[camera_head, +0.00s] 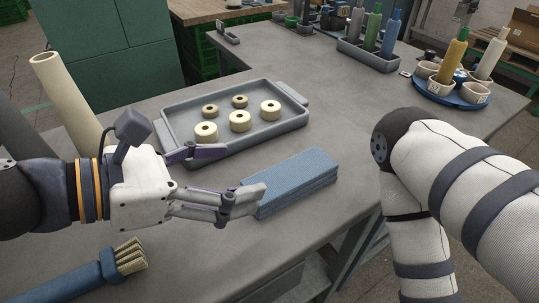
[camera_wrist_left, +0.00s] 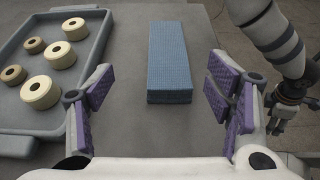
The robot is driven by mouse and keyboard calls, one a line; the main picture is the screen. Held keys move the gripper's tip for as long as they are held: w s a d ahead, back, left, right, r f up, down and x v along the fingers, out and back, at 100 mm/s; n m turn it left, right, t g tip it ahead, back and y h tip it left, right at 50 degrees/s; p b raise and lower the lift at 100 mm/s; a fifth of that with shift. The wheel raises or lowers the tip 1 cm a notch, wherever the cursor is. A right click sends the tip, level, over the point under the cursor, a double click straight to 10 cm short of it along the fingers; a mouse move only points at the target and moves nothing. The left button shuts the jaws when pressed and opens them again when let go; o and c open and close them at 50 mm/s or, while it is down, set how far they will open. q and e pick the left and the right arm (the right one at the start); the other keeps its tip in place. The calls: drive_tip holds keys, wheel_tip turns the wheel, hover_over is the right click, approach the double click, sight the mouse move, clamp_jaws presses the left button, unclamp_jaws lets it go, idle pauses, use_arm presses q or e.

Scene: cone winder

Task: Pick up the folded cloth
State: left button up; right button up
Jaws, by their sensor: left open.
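The folded blue cloth (camera_head: 297,180) lies as a long flat stack on the grey table, near its front edge. In the left wrist view the cloth (camera_wrist_left: 168,58) lies lengthwise ahead, between the lines of the two fingers. My left gripper (camera_head: 226,172) is open and empty, just left of the cloth's near end. One finger overlaps the cloth's near-left corner in the head view; I cannot tell whether it touches. Part of my right gripper (camera_wrist_left: 287,103) shows dark at the right of the left wrist view, and its jaws are unclear.
A grey tray (camera_head: 176,127) with several cream rings stands behind the cloth. A brush (camera_head: 125,260) lies at front left, and a cream tube (camera_head: 70,100) stands at left. A blue round stand (camera_head: 440,97) holds cups at back right. The table between cloth and tray is bare.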

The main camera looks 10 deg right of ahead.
use_arm(q)
drive_tip(key=b, duration=0.1)
approach(305, 168)
drive_tip(key=x, duration=0.2)
drive_tip(key=shift+w+d+f, duration=0.1)
drive_tip(key=shift+d+f, duration=0.15)
drive_tip(key=shift+f, duration=0.15)
drive_tip(key=x, duration=0.5)
drive_tip(key=shift+d+r, duration=0.15)
drive_tip(key=shift+d, duration=0.05)
drive_tip(key=shift+w+d, duration=0.2)
drive_tip(key=shift+d, duration=0.2)
drive_tip(key=shift+a, duration=0.1)
drive_tip(key=c, duration=1.2)
use_arm(e)
drive_tip(key=shift+s+d+f+g, duration=0.1)
drive_tip(key=shift+s+f+g, duration=0.05)
drive_tip(key=shift+s+f, duration=0.4)
drive_tip(key=shift+s+d+f+g, duration=0.15)
drive_tip(key=shift+s+f, duration=0.15)
drive_tip(key=shift+s, duration=0.35)
